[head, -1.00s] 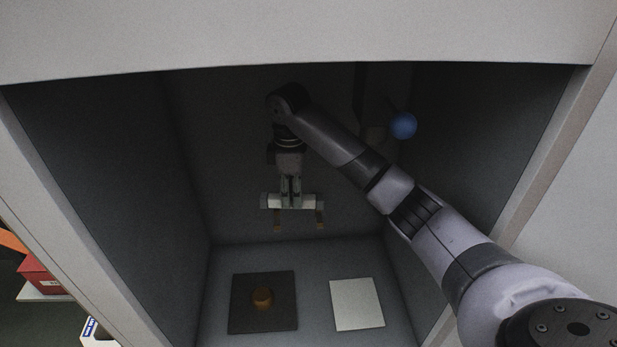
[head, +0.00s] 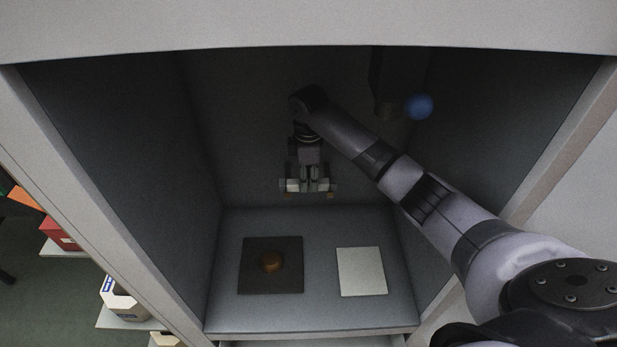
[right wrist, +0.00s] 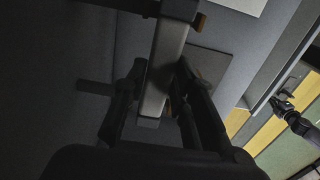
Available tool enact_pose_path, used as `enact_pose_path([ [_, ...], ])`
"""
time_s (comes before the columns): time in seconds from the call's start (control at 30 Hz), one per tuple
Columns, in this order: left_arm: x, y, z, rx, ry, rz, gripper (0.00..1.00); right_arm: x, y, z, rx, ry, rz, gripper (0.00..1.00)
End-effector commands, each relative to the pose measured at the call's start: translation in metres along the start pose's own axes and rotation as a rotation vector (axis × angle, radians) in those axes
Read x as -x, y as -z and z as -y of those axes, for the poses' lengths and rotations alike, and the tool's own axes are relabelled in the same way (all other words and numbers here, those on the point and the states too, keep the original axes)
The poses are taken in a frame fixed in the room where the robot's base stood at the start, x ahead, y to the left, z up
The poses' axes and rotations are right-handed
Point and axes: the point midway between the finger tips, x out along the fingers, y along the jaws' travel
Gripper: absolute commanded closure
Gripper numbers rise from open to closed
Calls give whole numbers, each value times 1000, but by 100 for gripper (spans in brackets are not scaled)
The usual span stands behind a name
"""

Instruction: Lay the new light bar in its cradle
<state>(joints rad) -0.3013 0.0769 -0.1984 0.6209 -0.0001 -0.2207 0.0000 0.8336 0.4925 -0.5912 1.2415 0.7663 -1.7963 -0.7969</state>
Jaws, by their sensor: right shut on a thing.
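The light bar (head: 292,185) is a pale, short bar held level near the back wall of the enclosure. My right gripper (head: 308,187) is shut on its middle from above. In the right wrist view the bar (right wrist: 165,65) runs between the fingers of the gripper (right wrist: 158,80). The cradle shows as dark arms (right wrist: 95,88) with orange-brown tips, crossing behind the bar in that view. In the head view a brown tip (head: 330,195) shows just under the bar's right end. I cannot tell whether bar and cradle touch. My left gripper (right wrist: 284,106) shows small at the right wrist view's edge.
Side walls flank the space.

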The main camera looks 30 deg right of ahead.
Motion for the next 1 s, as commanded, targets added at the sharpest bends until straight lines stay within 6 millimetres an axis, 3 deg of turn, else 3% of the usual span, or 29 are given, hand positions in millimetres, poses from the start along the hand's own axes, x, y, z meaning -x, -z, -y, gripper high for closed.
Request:
enact_pose_path([
  [0.33,0,4,-2,0,-2,-7,100,-3,0,0,-1,-1,0,100],
  [0.37,0,4,-1,0,-2,-6,100,-3,0,0,-1,-1,0,74],
  [0.63,0,2,2,-3,2,-2,100,-2,0,0,-1,-1,0,56],
  [1.0,-1,0,2,-4,3,-1,100,2,0,-1,-1,-3,-1,55],
])
